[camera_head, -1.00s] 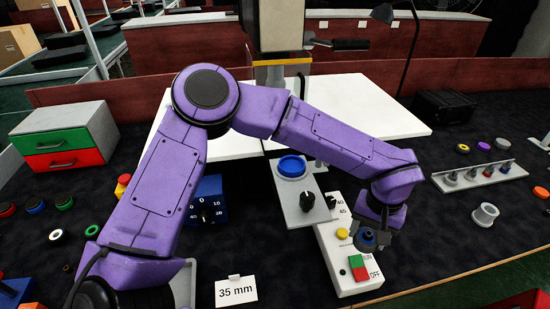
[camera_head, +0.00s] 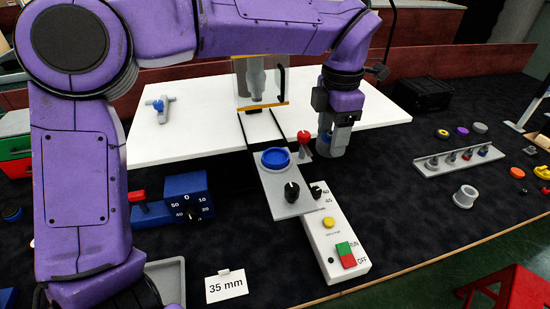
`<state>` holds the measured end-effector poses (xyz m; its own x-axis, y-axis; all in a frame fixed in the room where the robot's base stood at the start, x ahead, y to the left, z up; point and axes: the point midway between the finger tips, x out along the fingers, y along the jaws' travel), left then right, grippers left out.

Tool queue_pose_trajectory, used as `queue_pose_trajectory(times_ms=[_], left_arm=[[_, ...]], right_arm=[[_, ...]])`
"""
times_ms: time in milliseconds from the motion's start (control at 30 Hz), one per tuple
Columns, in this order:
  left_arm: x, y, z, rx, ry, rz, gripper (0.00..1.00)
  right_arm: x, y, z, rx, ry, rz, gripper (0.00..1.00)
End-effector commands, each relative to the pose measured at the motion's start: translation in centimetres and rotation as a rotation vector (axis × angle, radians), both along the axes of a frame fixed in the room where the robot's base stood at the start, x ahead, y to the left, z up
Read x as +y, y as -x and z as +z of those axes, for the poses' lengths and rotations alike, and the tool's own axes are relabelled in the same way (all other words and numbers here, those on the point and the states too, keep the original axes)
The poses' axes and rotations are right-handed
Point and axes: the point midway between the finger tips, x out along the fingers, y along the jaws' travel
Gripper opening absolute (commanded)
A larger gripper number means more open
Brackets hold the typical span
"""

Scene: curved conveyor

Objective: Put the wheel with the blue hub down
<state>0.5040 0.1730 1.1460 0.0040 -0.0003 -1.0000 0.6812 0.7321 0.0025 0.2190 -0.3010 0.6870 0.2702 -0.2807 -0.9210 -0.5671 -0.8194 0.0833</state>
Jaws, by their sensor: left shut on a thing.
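My left gripper (camera_head: 336,138) is at the back right of the blue dish, near the right part of the white board. It points down and is shut on the wheel with the blue hub. The wheel is mostly hidden between the fingers, so its hub does not show clearly now. A grey rounded part shows at the fingertips; I cannot tell whether it touches anything below. Another dark wheel with a blue hub (camera_head: 12,214) lies on the dark table at the far left. My right gripper is not in view.
A blue dish (camera_head: 275,158) sits on a grey plate in front of the gripper, with a red-knobbed lever (camera_head: 304,136) close by. A white control box (camera_head: 335,236) is nearer. A grey peg rack (camera_head: 459,161) and pale cup (camera_head: 465,196) stand at right. Dark table between is clear.

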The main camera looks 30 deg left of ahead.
Motion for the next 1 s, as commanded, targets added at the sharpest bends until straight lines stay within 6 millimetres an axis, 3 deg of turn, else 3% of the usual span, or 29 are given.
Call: queue_pose_trajectory(times_ms=[133, 333, 700, 800, 1000], left_arm=[[0.5, 0.3, 2.0, -0.002, 0.000, 0.188, 0.28], [2.2, 0.2, 2.0, 0.000, 0.001, 0.250, 0.28], [10.2, -0.9, -1.7, 0.004, -0.001, 0.246, 0.28], [11.8, -1.1, -4.0, 0.004, 0.000, 0.244, 0.28], [13.7, -1.4, -6.5, 0.002, 0.000, 0.242, 0.28]], right_arm=[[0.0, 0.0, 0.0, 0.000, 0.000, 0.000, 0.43], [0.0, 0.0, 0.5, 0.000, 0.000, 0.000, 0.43], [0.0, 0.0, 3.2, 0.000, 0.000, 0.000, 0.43], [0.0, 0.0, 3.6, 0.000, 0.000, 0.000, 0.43], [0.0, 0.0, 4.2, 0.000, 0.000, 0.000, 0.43]])
